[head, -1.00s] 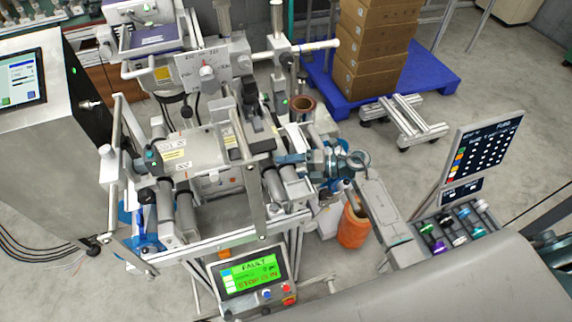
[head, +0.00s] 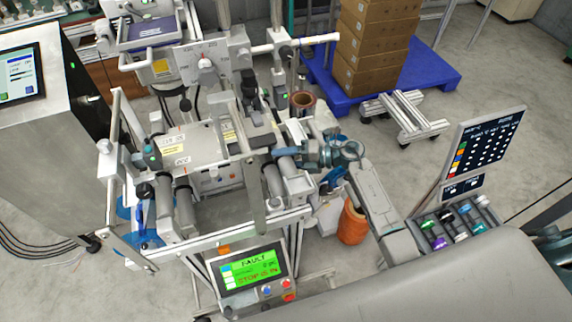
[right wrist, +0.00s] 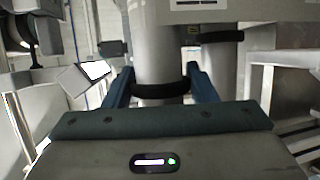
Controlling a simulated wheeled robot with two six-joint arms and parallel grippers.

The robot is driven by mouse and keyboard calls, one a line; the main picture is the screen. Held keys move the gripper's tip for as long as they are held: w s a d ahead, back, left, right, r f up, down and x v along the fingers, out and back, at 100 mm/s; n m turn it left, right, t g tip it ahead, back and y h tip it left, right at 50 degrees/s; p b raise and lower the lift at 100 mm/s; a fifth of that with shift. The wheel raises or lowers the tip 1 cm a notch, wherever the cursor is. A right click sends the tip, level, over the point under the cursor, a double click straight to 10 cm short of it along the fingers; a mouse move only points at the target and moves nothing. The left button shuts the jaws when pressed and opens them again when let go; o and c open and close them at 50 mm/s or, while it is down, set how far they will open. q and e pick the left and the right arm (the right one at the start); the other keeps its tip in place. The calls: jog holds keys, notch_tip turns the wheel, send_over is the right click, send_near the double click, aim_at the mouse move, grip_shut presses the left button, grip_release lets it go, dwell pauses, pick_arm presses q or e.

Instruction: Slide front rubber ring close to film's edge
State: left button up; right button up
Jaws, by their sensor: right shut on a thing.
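My right gripper (head: 290,152) reaches in from the right to the rollers at the right side of the grey machine. In the right wrist view the two blue fingers of this gripper (right wrist: 160,88) stand on both sides of a pale grey roller (right wrist: 157,60). They are shut on the black front rubber ring (right wrist: 160,91), which goes around that roller. A second black rubber ring (right wrist: 222,37) sits on another roller behind it to the right. The film's edge cannot be made out clearly. In the head view the rings are too small or hidden. My left gripper is not in view.
A screen reading FAULT (head: 249,272) hangs at the machine's front. Stacked cartons (head: 370,50) on a blue pallet (head: 437,75) stand behind. A tilted panel (head: 485,150) is at the right.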

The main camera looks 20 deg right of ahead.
jog(key=shift+w+f, duration=0.1)
jog(key=shift+w, duration=0.5)
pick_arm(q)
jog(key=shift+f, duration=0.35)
pick_arm(e)
jog(key=o, duration=1.4)
jog(key=shift+c, duration=0.2)
pick_arm(q)
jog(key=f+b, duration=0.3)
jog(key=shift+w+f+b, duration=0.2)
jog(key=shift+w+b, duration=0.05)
jog(key=shift+b, duration=0.05)
pick_arm(e)
jog(key=v, duration=1)
jog(key=shift+d+r, duration=0.2)
jog(key=shift+d, duration=0.15)
